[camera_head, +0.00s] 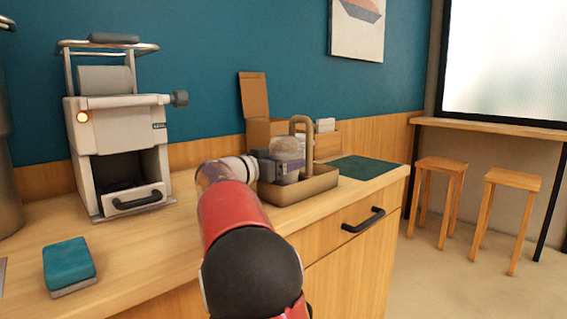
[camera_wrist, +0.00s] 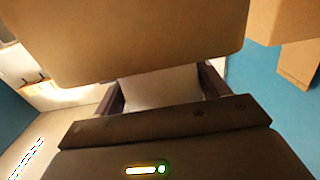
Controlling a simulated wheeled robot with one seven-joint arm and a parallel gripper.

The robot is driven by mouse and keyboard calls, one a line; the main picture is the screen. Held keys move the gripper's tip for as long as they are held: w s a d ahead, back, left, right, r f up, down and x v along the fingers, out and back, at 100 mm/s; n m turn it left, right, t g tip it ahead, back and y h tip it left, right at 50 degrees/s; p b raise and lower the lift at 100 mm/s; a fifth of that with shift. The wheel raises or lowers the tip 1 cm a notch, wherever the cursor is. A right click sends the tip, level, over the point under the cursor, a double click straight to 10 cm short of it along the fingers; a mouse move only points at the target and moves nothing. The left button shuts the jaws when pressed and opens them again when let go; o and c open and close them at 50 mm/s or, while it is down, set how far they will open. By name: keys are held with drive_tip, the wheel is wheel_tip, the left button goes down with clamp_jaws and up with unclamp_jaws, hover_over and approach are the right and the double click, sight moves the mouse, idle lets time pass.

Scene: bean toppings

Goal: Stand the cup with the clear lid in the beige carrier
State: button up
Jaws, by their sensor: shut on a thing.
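The beige carrier (camera_head: 318,187) stands on the wooden counter, its arched handle rising above its tray. My gripper (camera_head: 286,164) reaches in at the carrier's left part and is shut on the cup. The cup's clear domed lid (camera_head: 287,147) shows above the fingers, left of the handle, and the cup looks upright. In the wrist view the pale cup side (camera_wrist: 162,88) sits between my two dark fingers. A broad brown surface, likely the carrier's wall (camera_wrist: 130,40), fills the top there. The cup's base is hidden, so I cannot tell whether it touches the carrier floor.
A wooden box with a raised lid (camera_head: 254,97) stands behind the carrier. A dark green mat (camera_head: 352,167) lies to its right. A coffee machine (camera_head: 118,140) and a teal-topped block (camera_head: 69,263) are at the left. The counter between them and the carrier is clear.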

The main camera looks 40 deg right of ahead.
drive_tip(key=o, duration=0.8)
drive_tip(key=shift+r+p, duration=0.1)
drive_tip(key=shift+p, duration=0.2)
drive_tip(key=a, duration=0.4)
drive_tip(key=a+b, duration=0.1)
drive_tip(key=a, duration=0.3)
drive_tip(key=s+a+b, duration=0.1)
drive_tip(key=a, duration=0.3)
